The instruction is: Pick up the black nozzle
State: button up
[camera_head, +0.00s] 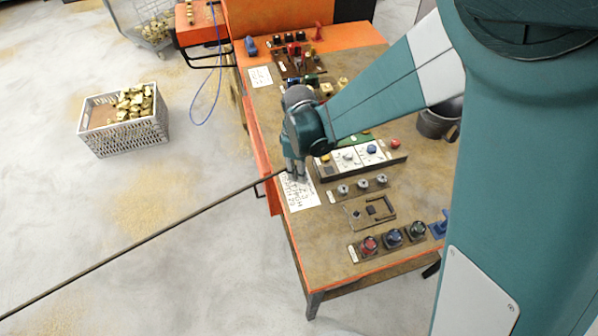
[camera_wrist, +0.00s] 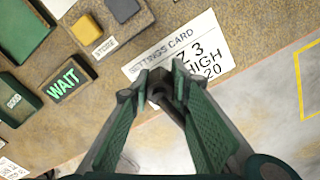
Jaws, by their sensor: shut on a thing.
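My gripper (camera_head: 295,172) points down over the left edge of the workbench, above a white settings card (camera_head: 302,197). In the wrist view my gripper (camera_wrist: 160,84) has its green-padded fingers close together at the tips. A small dark piece (camera_wrist: 166,97) is between them, and it looks like the black nozzle. It is mostly hidden by the fingers, so its shape cannot be told. In the head view a long thin dark line (camera_head: 140,240) runs from the lower left up to the fingertips; whether it joins the held piece is unclear.
The workbench (camera_head: 345,275) holds a control panel (camera_head: 350,160), a row of grey knobs (camera_head: 362,187), a dark plate (camera_head: 372,211) and a row of red, blue and dark green knobs (camera_head: 392,239). A crate of brass parts (camera_head: 100,146) stands on the open floor at left.

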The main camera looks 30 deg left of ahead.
jog(key=shift+r, duration=0.15)
jog(key=shift+r+p, duration=0.4)
jog(key=shift+r, duration=4.4)
